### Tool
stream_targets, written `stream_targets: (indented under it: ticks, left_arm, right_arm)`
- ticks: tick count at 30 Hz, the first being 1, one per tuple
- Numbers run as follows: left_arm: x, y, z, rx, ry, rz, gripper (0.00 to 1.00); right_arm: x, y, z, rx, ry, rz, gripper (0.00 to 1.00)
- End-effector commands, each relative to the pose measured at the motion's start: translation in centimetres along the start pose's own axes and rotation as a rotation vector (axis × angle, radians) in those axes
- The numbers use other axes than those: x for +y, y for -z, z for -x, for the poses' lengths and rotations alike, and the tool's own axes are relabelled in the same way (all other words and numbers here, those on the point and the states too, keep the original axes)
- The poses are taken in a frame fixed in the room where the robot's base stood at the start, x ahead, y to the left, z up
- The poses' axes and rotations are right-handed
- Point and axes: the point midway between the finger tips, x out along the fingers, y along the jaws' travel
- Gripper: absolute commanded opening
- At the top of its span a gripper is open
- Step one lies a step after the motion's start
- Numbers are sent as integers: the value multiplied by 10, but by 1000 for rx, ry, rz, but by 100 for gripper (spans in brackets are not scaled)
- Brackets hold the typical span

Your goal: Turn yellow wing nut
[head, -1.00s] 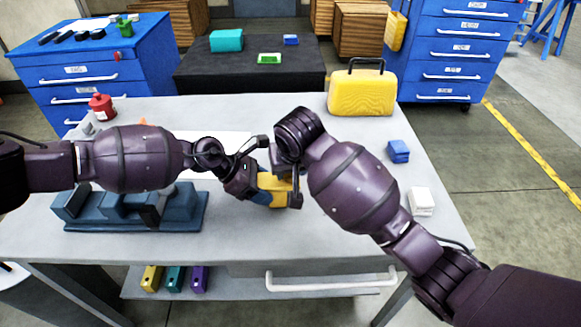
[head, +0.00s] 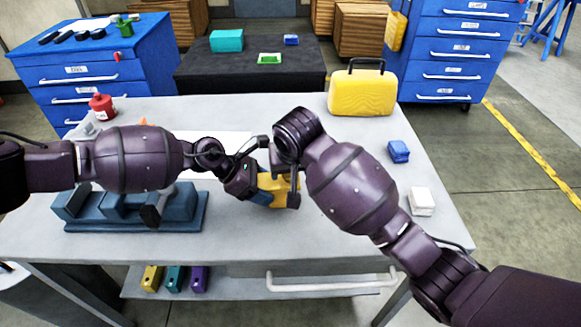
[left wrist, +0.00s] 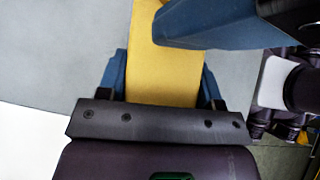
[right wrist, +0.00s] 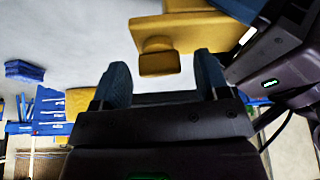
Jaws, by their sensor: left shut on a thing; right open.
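The yellow piece (head: 280,186) is held above the table in front of me, partly hidden by my grippers. My left gripper (left wrist: 163,72) is shut on it, a blue finger on each side. In the right wrist view, the yellow piece (right wrist: 195,30) has a small yellow block-like end (right wrist: 158,62), which looks like the wing nut. My right gripper (right wrist: 160,80) is open, with its blue fingertips on either side of that end and visible gaps. In the left wrist view, a blue finger (left wrist: 210,22), apparently of my right gripper, crosses near the yellow piece.
A dark blue fixture (head: 130,212) stands at the table's left front. A yellow case (head: 361,92), a blue block (head: 398,151) and a white block (head: 421,201) stand on the right. A red container (head: 102,106) is at the back left. The front middle of the table is clear.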

Motion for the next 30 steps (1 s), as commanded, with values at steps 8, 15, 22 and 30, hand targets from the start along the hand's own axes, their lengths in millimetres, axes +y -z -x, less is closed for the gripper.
stream_targets:
  ticks: [8,15,22,30]
  left_arm:
    - [1,-1,1,-1,-2,-1,22]
    - [1,-1,1,-1,-2,-1,22]
    - [1,-1,1,-1,-2,-1,22]
    - [1,-1,1,-1,-2,-1,22]
  right_arm:
    - [0,1,18,2,2,0,68]
    - [0,1,63,4,2,1,68]
    - [1,2,101,8,-2,3,68]
    - [0,1,118,4,-1,1,68]
